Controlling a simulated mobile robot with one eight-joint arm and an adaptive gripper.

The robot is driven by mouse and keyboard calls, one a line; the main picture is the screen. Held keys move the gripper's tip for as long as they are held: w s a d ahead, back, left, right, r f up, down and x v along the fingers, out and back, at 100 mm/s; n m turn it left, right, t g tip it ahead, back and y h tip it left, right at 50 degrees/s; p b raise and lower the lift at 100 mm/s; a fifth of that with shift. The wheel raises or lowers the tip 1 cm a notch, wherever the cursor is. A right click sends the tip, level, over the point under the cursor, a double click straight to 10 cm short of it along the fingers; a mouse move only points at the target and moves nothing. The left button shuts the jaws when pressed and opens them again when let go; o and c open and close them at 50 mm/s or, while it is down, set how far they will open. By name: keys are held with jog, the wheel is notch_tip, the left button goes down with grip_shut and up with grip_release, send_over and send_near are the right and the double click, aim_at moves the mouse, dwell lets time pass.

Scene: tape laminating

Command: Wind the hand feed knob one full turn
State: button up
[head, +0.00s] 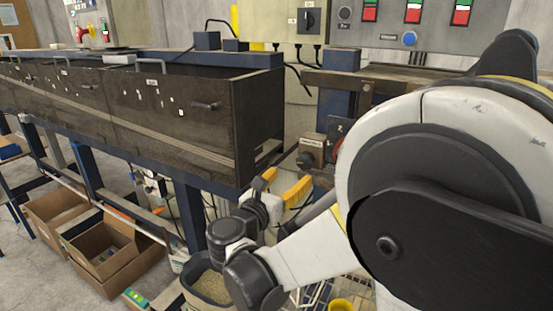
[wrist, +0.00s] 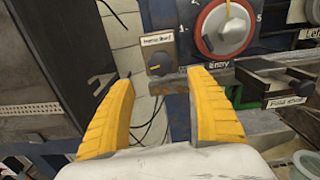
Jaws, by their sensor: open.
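My gripper (wrist: 161,82) is open and empty, its yellow fingers pointing at the machine front; it also shows in the head view (head: 283,180). A small box with a dark round knob (wrist: 160,63) sits just past the gap between the fingertips, apart from them. Its label is too blurred to read surely. It also shows in the head view (head: 306,160). I cannot read "hand feed" on either knob. My arm partly hides the red dial in the head view.
A dark oven-like housing (head: 190,110) runs along the left. Loose cables (wrist: 150,125) hang below the small box. Cardboard boxes (head: 105,250) stand on the floor.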

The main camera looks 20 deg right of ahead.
aim_at(303, 163)
jog(key=b+x, duration=0.2)
jog(key=x, duration=0.8)
jog(key=shift+w+d, duration=0.1)
jog(key=shift+d, duration=0.05)
jog(key=c, duration=1.2)
